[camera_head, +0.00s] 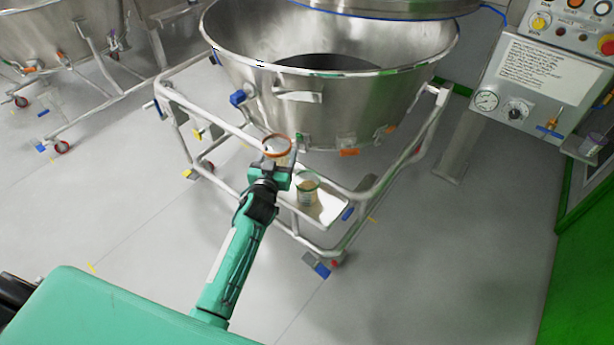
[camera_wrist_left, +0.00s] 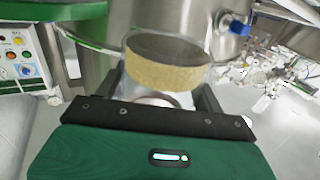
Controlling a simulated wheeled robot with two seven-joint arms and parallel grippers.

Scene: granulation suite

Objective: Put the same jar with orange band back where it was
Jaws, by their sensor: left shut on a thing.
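The jar with orange band (camera_head: 277,147) is in my left gripper (camera_head: 277,168), in front of the steel bowl. Its orange rim faces up. In the left wrist view the held jar (camera_wrist_left: 165,72) shows as a clear vessel with tan granular contents. My left gripper is shut on it, and the fingers are partly hidden. My right gripper is not in view.
The large steel bowl (camera_head: 235,85) sits in a wheeled tubular frame (camera_head: 345,240) around the shelf. A control panel (camera_head: 545,75) stands at the right, with a small container (camera_head: 592,144) on a ledge near it. The floor in front is clear.

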